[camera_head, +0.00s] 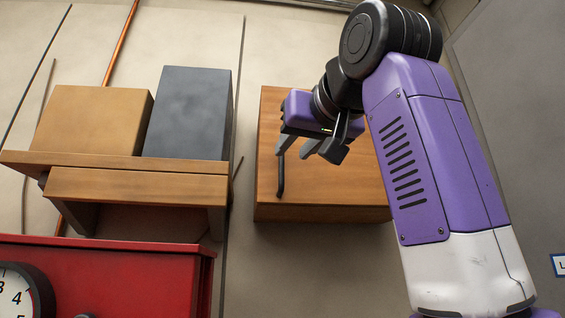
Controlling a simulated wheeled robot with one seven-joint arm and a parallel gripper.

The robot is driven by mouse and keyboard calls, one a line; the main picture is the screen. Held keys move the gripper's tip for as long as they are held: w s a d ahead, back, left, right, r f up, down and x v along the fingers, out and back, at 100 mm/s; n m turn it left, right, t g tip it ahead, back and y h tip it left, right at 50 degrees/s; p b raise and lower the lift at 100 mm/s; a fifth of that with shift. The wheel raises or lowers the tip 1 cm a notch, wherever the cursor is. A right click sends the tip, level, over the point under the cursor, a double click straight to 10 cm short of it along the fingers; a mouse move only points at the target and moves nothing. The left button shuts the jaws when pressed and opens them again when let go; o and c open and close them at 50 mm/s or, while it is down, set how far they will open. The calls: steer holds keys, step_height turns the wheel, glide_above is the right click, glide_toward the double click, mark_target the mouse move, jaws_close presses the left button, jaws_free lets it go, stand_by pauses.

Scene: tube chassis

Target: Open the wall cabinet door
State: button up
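The wall cabinet (335,190) is a wooden box on the wall, right of the middle. Its front door looks closed. A dark vertical bar handle (281,176) sits near the left edge of the door. My gripper (302,152) is in front of the door, close to the upper part of the handle. Its two grey fingers are spread apart with a gap between them. The left finger overlaps the top of the handle in the picture; I cannot tell whether it touches. My arm hides the upper right part of the cabinet.
A wooden wall shelf (135,187) at the left carries a tan box (92,120) and a dark grey box (188,113). A red cabinet (120,277) with a round dial (20,292) stands below it. The wall below the wooden cabinet is clear.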

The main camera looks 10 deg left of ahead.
mark_target(283, 161)
steer(key=p+x, duration=0.3)
steer(key=x, duration=0.3)
steer(key=shift+w+a, duration=0.15)
steer(key=shift+w, duration=0.15)
steer(key=shift+w+a+p, duration=0.25)
steer(key=shift+w+p, duration=0.05)
steer(key=shift+w, duration=0.2)
jaws_close()
stand_by(0.8)
